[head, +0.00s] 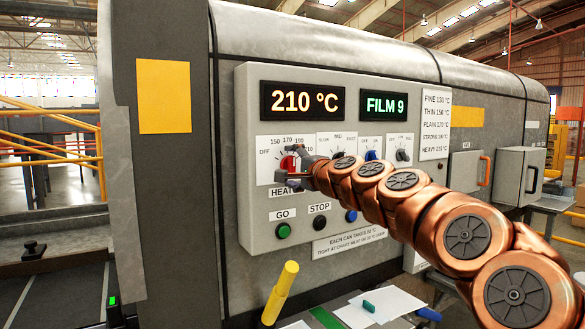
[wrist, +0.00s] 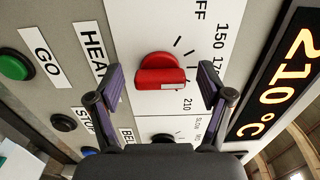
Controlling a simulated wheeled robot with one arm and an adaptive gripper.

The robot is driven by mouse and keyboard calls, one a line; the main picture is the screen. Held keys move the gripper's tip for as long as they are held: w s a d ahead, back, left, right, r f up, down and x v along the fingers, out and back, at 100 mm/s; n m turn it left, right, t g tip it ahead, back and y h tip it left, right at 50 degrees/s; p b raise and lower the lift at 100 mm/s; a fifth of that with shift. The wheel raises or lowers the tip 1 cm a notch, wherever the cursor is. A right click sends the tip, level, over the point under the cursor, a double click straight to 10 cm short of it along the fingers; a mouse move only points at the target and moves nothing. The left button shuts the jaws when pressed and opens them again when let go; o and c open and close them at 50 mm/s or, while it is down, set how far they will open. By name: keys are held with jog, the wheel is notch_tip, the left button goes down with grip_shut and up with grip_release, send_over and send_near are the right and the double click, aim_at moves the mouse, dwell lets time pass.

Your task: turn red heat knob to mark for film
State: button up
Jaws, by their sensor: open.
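The red heat knob (head: 287,162) is on the grey control panel, on a white dial marked OFF, 150, 170, 190 and 210. In the wrist view the knob (wrist: 160,72) shows a pale stripe at its edge on the 210 side. My gripper (head: 290,180) is at the knob; the wrist view shows its two fingers (wrist: 162,84) open, one on each side, with gaps to the knob. The temperature display (head: 305,101) reads 210 °C. The film display (head: 385,105) reads FILM 9. A chart (head: 436,124) lists Fine 130, Thin 150, Plain 170, Strong 190, Heavy 210.
Other dials sit right of the heat dial, including a blue knob (head: 372,155). Below are a green GO button (head: 283,231), a STOP button (head: 319,222) and a blue button (head: 351,216). A plate (head: 349,241) mentions cans and 20 °C; its small print is unclear.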

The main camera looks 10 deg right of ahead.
jog(key=v, duration=1.2)
dwell(0.3)
dwell(0.3)
